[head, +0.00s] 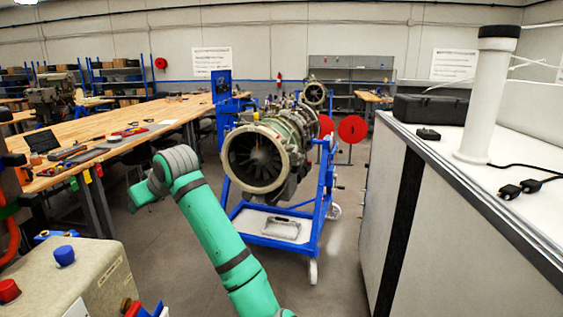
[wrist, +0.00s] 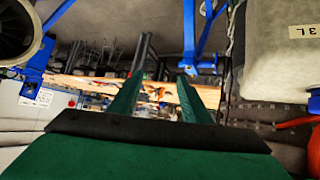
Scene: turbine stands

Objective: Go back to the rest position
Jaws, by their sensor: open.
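My green arm (head: 215,225) reaches up from the bottom of the head view and bends left at a grey joint in front of the workbench. My gripper's fingers cannot be made out clearly in that view. In the wrist view, my gripper (wrist: 166,45) shows two separate green fingers with dark tips. The gap between them is wide and nothing is held. The turbine engine (head: 262,158) sits on its blue wheeled stand (head: 310,232), to the right of my arm and apart from it. Part of the engine also shows at the top left of the wrist view (wrist: 14,30).
A long wooden workbench (head: 120,128) with tools runs along the left. A beige control box (head: 75,275) with red and blue knobs stands front left. A white-topped cabinet (head: 440,215) with a white cylinder (head: 487,95) stands right. Open floor (head: 342,265) lies between stand and cabinet.

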